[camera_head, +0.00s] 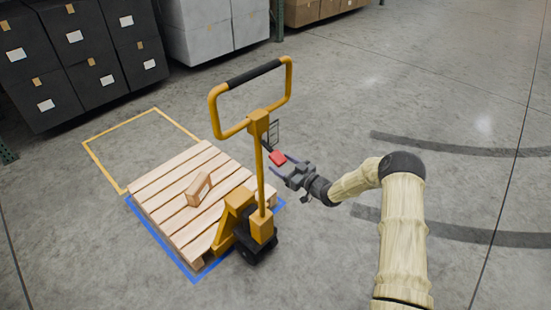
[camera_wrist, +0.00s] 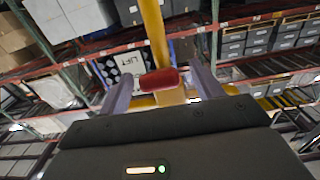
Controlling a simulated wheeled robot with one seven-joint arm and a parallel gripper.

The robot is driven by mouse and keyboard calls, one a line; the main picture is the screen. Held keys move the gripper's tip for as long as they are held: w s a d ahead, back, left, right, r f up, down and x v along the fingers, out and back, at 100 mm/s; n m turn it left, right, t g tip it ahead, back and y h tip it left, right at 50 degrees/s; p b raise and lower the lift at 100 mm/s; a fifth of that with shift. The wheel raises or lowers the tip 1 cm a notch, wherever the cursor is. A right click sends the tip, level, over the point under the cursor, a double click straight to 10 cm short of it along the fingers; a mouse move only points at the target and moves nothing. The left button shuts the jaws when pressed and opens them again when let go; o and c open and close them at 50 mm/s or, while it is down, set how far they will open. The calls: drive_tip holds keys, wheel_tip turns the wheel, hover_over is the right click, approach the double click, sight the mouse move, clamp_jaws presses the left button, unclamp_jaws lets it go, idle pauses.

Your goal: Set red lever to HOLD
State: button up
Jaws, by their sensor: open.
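The red lever (camera_head: 278,158) is on the yellow handle column of a pallet jack (camera_head: 259,165). In the wrist view the red lever grip (camera_wrist: 160,80) lies roughly level between my two fingers, in front of the yellow post (camera_wrist: 154,35). My gripper (camera_head: 283,164) is open, with its fingers on either side of the red grip; I cannot tell whether they touch it. A label plate (camera_wrist: 125,72) reading LIFT shows behind and left of the lever; its other markings are too small or hidden to read.
The jack stands at a wooden pallet (camera_head: 172,196) with a small wooden block (camera_head: 199,189) on it. Blue tape borders the pallet; a yellow taped outline (camera_head: 120,126) lies behind. Dark boxes (camera_head: 80,50) and white boxes stand at the back. The floor at right is clear.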

sight(277, 159)
drive_tip(key=shift+x, duration=1.9)
drive_tip(key=shift+w, duration=0.1)
drive_tip(key=c, duration=1.4)
drive_tip(key=shift+d, duration=0.15)
